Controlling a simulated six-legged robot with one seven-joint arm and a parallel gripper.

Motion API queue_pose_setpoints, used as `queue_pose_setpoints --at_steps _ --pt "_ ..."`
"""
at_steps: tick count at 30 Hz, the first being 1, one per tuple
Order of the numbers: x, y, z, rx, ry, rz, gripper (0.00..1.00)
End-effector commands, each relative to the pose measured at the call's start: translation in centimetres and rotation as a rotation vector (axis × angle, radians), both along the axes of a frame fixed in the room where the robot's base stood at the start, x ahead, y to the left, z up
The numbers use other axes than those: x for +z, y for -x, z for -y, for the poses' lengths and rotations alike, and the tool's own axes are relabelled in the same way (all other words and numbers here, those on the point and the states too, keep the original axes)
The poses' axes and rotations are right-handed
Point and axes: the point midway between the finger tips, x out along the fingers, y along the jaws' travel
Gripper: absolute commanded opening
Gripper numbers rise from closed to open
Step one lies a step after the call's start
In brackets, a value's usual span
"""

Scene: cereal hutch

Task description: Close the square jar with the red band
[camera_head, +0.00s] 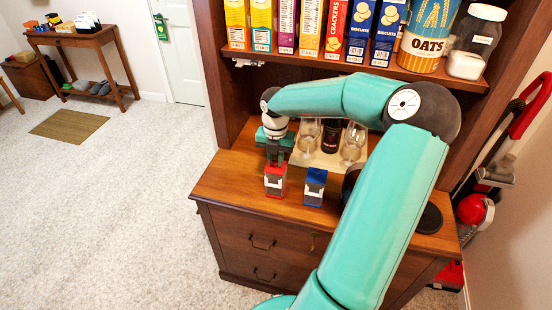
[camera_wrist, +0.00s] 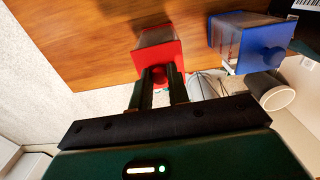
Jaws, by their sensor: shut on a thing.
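The square jar with the red band (camera_head: 274,184) stands near the front left edge of the wooden hutch counter. My gripper (camera_head: 277,160) points down directly above it. In the wrist view my gripper (camera_wrist: 160,76) is shut on the red knob of a red square lid (camera_wrist: 158,52). The lid is at the top of the jar, roughly lined up with it; I cannot tell whether it is fully seated. The clear jar body shows just beyond the lid. The fingers hide part of the knob.
A similar square jar with a blue top (camera_head: 315,187) stands close to the right. Glass jars (camera_head: 353,143) and a dark bottle (camera_head: 331,135) stand on a pale board behind. Cereal boxes (camera_head: 310,25) fill the shelf above. The counter's front edge is near.

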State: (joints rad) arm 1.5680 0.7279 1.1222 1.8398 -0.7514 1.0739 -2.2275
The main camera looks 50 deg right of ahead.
Motion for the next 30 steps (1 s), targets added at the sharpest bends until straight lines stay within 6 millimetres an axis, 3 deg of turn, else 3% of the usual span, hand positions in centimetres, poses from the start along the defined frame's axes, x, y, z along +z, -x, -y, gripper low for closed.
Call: queue_pose_setpoints --at_steps 7,8,11,17,20,30 --pt "-0.01 0.02 0.01 0.000 0.000 0.000 0.00" --pt "-0.01 0.02 0.01 0.000 0.000 0.000 0.23" --pt "0.00 0.02 0.01 0.000 0.000 0.000 0.43" --pt "0.00 0.02 0.01 0.000 0.000 0.000 0.43" --pt "-0.01 0.02 0.01 0.000 0.000 0.000 0.57" --pt "0.25 0.01 0.04 -0.001 0.000 0.000 0.57"
